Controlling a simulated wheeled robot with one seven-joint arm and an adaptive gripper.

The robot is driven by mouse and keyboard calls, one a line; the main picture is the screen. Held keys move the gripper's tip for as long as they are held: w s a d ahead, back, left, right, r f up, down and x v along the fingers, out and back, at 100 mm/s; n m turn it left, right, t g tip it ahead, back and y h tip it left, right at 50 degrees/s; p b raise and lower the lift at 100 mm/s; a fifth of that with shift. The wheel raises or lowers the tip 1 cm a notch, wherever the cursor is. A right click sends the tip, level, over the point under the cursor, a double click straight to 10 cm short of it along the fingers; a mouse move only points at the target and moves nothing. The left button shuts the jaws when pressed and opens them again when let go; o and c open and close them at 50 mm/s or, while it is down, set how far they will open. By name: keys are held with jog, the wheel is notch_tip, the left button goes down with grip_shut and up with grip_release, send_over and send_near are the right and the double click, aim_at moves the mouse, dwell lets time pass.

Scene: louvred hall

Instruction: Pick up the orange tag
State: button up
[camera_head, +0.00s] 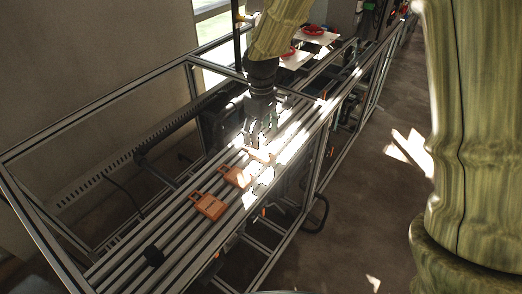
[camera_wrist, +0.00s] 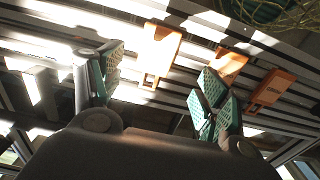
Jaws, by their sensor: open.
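Several orange tags lie on the slatted metal rails. In the head view, one orange tag (camera_head: 209,206) lies nearest, a second (camera_head: 235,176) lies just behind it, and a third (camera_head: 258,155), washed out by sunlight, lies below my gripper (camera_head: 261,136). In the wrist view, a brightly lit orange tag (camera_wrist: 160,52) shows between and beyond the green-padded fingers of my gripper (camera_wrist: 158,92). Two more tags (camera_wrist: 229,65) (camera_wrist: 270,90) lie to the right of it, partly beyond the right finger. My gripper is open and empty, above the rails.
A metal frame (camera_head: 190,62) with upright and cross bars surrounds the rails. Red items (camera_head: 313,30) lie on a white sheet farther back. Clear floor (camera_head: 350,215) lies to the right.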

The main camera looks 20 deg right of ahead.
aim_at(262, 151)
jog(key=shift+w+f, duration=0.15)
jog(key=shift+f, duration=0.35)
jog(key=shift+w+f, duration=0.15)
jog(key=shift+f, duration=0.35)
jog(key=shift+s, duration=0.25)
jog(key=shift+f+p, duration=0.25)
jog(key=shift+p, duration=0.1)
jog(key=shift+w+d+f+p, duration=0.1)
jog(key=shift+f+p, duration=0.25)
jog(key=shift+f, duration=0.85)
jog(key=shift+w+d+f+p, duration=0.1)
jog(key=shift+f+p, duration=0.25)
jog(key=shift+f, duration=0.85)
jog(key=c, duration=0.9)
